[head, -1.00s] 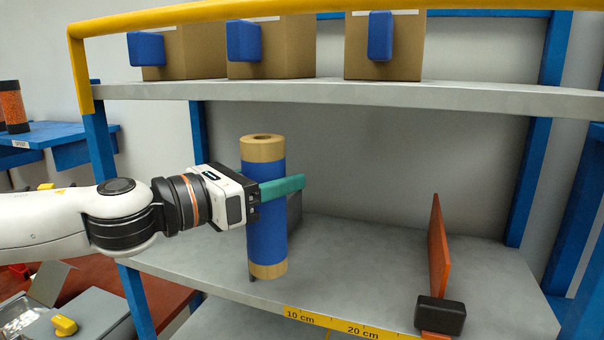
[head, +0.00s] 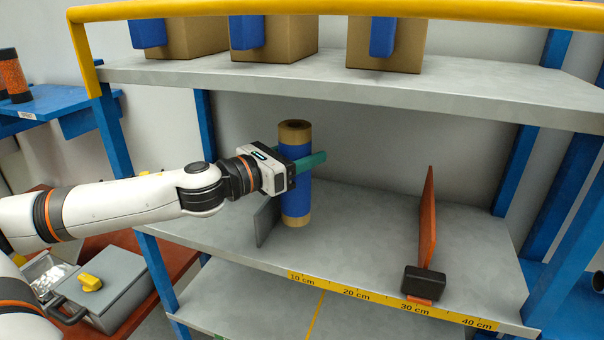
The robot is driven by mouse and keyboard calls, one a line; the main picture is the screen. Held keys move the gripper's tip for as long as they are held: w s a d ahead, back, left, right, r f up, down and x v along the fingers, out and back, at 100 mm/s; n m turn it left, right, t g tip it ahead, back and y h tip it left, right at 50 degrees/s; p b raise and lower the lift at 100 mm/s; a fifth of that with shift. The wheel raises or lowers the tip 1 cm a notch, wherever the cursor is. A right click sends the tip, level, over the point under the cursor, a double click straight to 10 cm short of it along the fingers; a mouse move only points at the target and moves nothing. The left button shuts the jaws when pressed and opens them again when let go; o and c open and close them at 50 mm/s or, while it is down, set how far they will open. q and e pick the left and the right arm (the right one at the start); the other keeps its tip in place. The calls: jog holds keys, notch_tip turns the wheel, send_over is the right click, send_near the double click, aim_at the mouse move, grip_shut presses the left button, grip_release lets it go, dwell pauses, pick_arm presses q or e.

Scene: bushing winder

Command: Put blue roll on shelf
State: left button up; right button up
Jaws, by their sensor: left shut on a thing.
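The blue roll (head: 296,188) has tan ends and is upright at the left part of the middle shelf (head: 360,225). My left gripper (head: 300,163) reaches in from the left and is shut around the roll's upper half. One green finger passes in front of or beside the roll and sticks out to its right. The roll's lower end is at the shelf surface, but I cannot tell whether it touches. My right gripper does not show.
A grey upright plate (head: 266,221) stands just left of the roll. An orange divider (head: 427,220) with a black block (head: 423,281) stands at the right. The shelf between is clear. Boxes (head: 386,50) stand on the upper shelf (head: 340,88). A yellow centimetre scale (head: 380,297) runs along the front edge.

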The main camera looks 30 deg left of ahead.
pick_arm(q)
jog(key=f, duration=0.1)
jog(key=f+b, duration=0.1)
jog(key=f, duration=0.1)
jog(key=shift+w+a+f, duration=0.1)
jog(key=shift+w+f, duration=0.2)
jog(key=shift+f, duration=0.05)
jog(key=shift+s+f+b, duration=0.1)
jog(key=shift+f+b, duration=0.1)
jog(key=shift+b, duration=0.15)
jog(key=o, duration=1.3)
jog(key=shift+o, duration=0.2)
